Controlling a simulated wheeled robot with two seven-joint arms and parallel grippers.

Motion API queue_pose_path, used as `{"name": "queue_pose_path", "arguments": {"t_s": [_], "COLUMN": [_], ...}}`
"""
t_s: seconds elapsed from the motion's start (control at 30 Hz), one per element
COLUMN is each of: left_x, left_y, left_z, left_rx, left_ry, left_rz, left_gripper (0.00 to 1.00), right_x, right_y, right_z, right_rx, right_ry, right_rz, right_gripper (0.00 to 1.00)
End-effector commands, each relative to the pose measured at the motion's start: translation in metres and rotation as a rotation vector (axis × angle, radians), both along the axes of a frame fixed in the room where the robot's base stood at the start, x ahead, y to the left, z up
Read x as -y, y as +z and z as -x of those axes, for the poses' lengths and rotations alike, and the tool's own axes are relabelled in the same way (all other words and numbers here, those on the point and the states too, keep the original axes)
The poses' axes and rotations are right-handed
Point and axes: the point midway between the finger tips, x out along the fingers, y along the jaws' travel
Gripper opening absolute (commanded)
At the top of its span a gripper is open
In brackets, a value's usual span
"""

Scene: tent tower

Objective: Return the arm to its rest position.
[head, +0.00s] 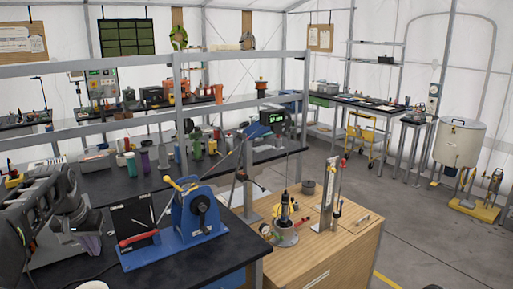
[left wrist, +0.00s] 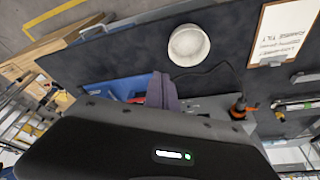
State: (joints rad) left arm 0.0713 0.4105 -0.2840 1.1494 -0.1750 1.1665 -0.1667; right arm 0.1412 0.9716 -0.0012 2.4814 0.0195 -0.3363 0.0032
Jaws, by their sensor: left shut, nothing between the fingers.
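My left arm enters the head view from the left. Its gripper (head: 90,243) hangs over the dark bench top (head: 190,262), left of a blue device. The dark wrist housing hides part of it. In the left wrist view the gripper's purple-grey fingers (left wrist: 162,92) are together with nothing between them. My right gripper is in neither view.
A blue hand-cranked device (head: 198,212) with a black panel stands close right of the gripper. A white round dish (left wrist: 188,45) and a clipboard (left wrist: 284,32) lie on the bench. Wooden cabinet (head: 330,245) is at right; grey rails (head: 120,64) cross behind.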

Motion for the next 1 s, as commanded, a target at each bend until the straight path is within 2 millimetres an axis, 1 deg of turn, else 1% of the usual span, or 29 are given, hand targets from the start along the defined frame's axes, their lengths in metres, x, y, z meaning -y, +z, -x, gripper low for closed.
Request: {"name": "queue_pose_path", "arguments": {"t_s": [0.13, 0.27, 0.37, 0.47, 0.5, 0.57, 0.6, 0.67, 0.7, 0.77, 0.8, 0.87, 0.9, 0.97, 1.0], "left_x": [0.011, 0.032, 0.054, 0.086, 0.102, 0.128, 0.145, 0.171, 0.188, 0.212, 0.229, 0.251, 0.266, 0.287, 0.3], "left_y": [-0.02, -0.058, -0.097, -0.148, -0.173, -0.212, -0.237, -0.273, -0.296, -0.328, -0.348, -0.375, -0.391, -0.413, -0.425], "left_z": [-0.02, -0.038, -0.047, -0.048, -0.045, -0.035, -0.026, -0.008, 0.007, 0.033, 0.052, 0.085, 0.108, 0.146, 0.171], "left_rx": [0.072, 0.126, 0.156, 0.175, 0.179, 0.182, 0.18, 0.172, 0.164, 0.146, 0.13, 0.1, 0.079, 0.038, 0.008], "left_ry": [0.002, -0.005, -0.011, -0.018, -0.02, -0.022, -0.022, -0.021, -0.02, -0.017, -0.015, -0.013, -0.012, -0.012, -0.013], "left_rz": [0.005, 0.022, 0.045, 0.079, 0.096, 0.125, 0.144, 0.174, 0.192, 0.219, 0.237, 0.263, 0.279, 0.302, 0.317], "left_gripper": [0.0, 0.0, 0.0, 0.0, 0.0, 0.0, 0.0, 0.0, 0.0, 0.0, 0.0, 0.0, 0.0, 0.0, 0.0], "right_x": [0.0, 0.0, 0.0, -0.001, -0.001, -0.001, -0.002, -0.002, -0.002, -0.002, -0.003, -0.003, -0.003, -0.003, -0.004], "right_y": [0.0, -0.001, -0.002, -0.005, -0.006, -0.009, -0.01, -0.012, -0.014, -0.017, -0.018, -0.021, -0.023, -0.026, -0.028], "right_z": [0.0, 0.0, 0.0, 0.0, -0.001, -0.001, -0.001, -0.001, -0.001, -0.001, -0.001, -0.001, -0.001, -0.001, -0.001], "right_rx": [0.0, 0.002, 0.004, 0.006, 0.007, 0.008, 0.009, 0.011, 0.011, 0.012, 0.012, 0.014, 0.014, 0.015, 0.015], "right_ry": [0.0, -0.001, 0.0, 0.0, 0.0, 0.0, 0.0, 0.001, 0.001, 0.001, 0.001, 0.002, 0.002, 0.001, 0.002], "right_rz": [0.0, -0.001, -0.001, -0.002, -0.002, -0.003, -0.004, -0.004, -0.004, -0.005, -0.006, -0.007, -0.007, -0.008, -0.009], "right_gripper": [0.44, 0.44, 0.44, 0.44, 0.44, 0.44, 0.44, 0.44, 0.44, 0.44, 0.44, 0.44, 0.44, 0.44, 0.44]}}
